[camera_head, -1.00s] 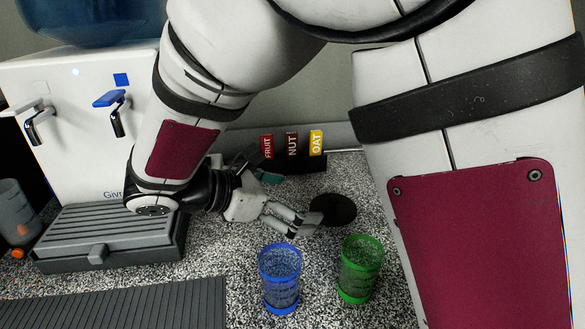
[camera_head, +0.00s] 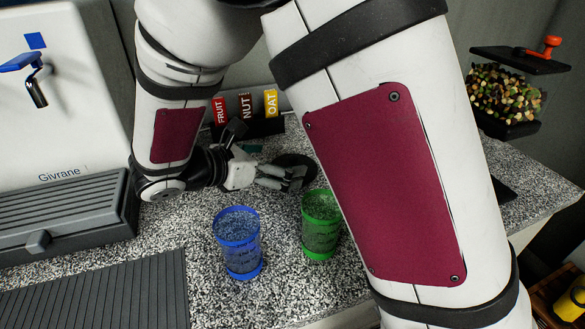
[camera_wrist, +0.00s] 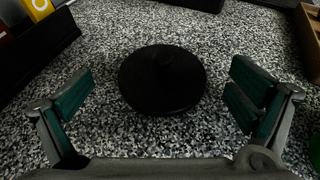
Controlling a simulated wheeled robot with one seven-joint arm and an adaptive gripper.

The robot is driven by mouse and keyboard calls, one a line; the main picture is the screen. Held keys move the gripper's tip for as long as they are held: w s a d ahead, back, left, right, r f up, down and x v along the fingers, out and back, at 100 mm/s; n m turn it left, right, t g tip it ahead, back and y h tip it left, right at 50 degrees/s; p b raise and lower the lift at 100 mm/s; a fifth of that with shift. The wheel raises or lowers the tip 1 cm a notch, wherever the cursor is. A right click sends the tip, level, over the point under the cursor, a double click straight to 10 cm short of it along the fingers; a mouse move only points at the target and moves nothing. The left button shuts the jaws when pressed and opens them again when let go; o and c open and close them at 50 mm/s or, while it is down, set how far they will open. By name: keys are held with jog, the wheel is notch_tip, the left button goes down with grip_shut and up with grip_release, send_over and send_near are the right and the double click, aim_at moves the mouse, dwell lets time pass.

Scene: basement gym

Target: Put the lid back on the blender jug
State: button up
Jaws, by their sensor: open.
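A round black disc with a small raised knob, which looks like the lid (camera_wrist: 162,82), lies on the speckled counter. In the head view the lid (camera_head: 293,160) is partly covered by my fingers. My gripper (camera_wrist: 160,105) is open, with one green-padded finger on each side of the lid and clear gaps between; it also shows in the head view (camera_head: 284,178). Whether the fingers are level with the lid I cannot tell. Two clear cups stand nearer the camera, one blue-rimmed (camera_head: 239,243) and one green-rimmed (camera_head: 321,226). I cannot identify a blender jug now.
A white water dispenser (camera_head: 75,120) with a grey drip tray (camera_head: 60,215) stands left. A ribbed dark mat (camera_head: 110,295) lies in front. FRUIT, NUT and OAT packets (camera_head: 246,107) stand behind my gripper. A dispenser of mixed pieces (camera_head: 503,95) is at the right.

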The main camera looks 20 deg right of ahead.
aim_at(290, 159)
jog(key=b+x, duration=0.1)
jog(key=x, duration=0.3)
jog(key=shift+d, duration=0.35)
jog(key=c, duration=1.8)
